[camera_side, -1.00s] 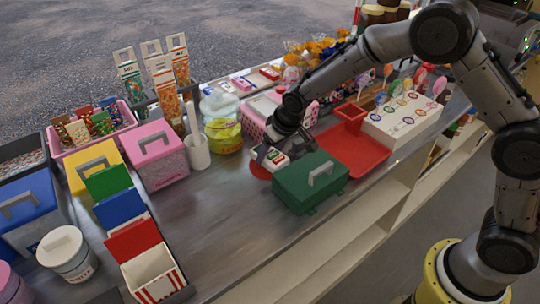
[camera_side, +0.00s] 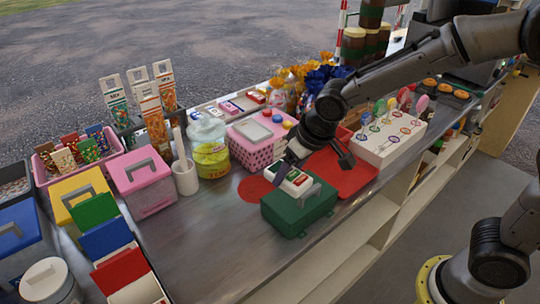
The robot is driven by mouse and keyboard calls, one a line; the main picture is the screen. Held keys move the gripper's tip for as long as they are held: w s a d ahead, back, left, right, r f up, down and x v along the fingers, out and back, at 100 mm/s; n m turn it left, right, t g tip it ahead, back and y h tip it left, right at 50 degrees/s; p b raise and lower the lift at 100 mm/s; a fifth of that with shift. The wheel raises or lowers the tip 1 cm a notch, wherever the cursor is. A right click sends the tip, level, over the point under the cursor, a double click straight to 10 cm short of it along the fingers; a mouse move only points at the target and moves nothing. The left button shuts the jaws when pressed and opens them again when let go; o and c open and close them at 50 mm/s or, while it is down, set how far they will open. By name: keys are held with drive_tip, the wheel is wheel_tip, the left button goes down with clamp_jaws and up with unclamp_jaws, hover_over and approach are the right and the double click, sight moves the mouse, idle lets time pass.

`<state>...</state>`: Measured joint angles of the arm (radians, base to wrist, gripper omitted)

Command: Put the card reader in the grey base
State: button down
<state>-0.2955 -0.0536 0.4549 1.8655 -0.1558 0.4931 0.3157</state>
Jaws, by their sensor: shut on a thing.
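The card reader (camera_side: 295,181) is a small pale device with green and red marks on its face. My gripper (camera_side: 294,164) is shut on it and holds it tilted, in front of or above the green box (camera_side: 290,215) in this view. The gap between reader and box is hard to judge. Part of the reader is hidden by the gripper. I cannot surely pick out the grey base. A pale grey flat piece (camera_side: 253,130) lies on the pink basket behind my gripper, but I cannot tell whether it is that base.
A red disc (camera_side: 253,190) lies left of the green box. A red tray (camera_side: 350,177) and a white lollipop stand (camera_side: 392,139) are at the right. A jar (camera_side: 209,150) and a white cup (camera_side: 186,180) stand left. The counter (camera_side: 205,235) is bare at the front.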

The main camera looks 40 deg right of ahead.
drive_tip(key=s, duration=0.7)
wheel_tip(320, 180, up, 8)
hover_over(292, 173)
drive_tip(key=shift+w+d+f+n, duration=0.15)
drive_tip(key=shift+w+d+n, duration=0.15)
drive_tip(key=shift+n, duration=0.1)
drive_tip(key=w+d+r+m, duration=0.1)
drive_tip(key=w+d+r, duration=0.4)
drive_tip(key=w, duration=0.5)
drive_tip(key=shift+m, duration=0.5)
drive_tip(key=w+d+f, duration=0.1)
drive_tip(key=w+f, duration=0.2)
drive_tip(key=w, duration=0.1)
drive_tip(key=w+d+f, duration=0.1)
drive_tip(key=w+f, duration=0.3)
drive_tip(key=w, duration=0.1)
drive_tip(key=w+d+f, duration=0.1)
drive_tip(key=w+f, duration=0.2)
drive_tip(key=w, duration=0.1)
drive_tip(key=shift+w+f, duration=0.2)
drive_tip(key=shift+w, duration=0.2)
drive_tip(key=shift+w+f, duration=0.5)
drive_tip(key=shift+f, duration=1.65)
drive_tip(key=shift+f, duration=0.2)
